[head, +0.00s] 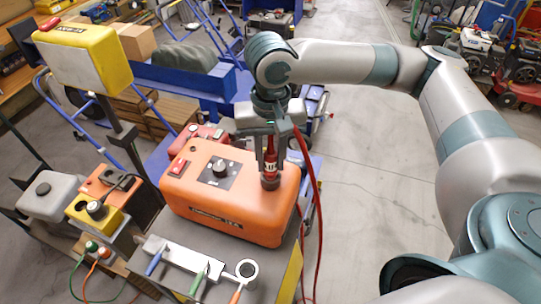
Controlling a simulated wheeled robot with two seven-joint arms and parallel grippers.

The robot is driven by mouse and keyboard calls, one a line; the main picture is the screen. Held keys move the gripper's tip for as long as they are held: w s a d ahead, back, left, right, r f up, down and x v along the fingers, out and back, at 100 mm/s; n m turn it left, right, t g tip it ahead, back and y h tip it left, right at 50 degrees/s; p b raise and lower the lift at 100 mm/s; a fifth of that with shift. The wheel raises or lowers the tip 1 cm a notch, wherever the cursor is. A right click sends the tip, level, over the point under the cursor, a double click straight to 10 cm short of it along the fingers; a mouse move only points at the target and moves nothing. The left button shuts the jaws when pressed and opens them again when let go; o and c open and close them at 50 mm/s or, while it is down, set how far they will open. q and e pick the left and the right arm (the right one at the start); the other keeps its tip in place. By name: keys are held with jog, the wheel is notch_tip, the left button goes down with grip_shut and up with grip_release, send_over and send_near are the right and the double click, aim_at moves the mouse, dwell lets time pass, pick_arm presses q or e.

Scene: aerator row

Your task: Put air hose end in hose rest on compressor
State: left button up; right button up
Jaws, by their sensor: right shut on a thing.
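The orange compressor (215,215) stands on a grey cart top. It has a dark panel with a knob on its upper face. My right gripper (270,153) points down over the compressor's right end and is shut on the red air hose end (270,160). The hose end is upright between the fingers. Its dark lower part meets a dark spot on the compressor top, which I take to be the hose rest (270,183). I cannot tell whether the end is inside it or just above it. The red hose (317,195) hangs down to the right. My left gripper is out of view.
A yellow box (85,58) on a post stands at the upper left. A small yellow-and-orange device (95,208) is at the left.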

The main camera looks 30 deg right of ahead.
jog(key=shift+f, duration=0.7)
jog(key=o, duration=1.1)
jog(key=shift+o, duration=0.2)
notch_tip(320, 180, up, 17)
jog(key=b, duration=0.3)
jog(key=shift+r, duration=0.2)
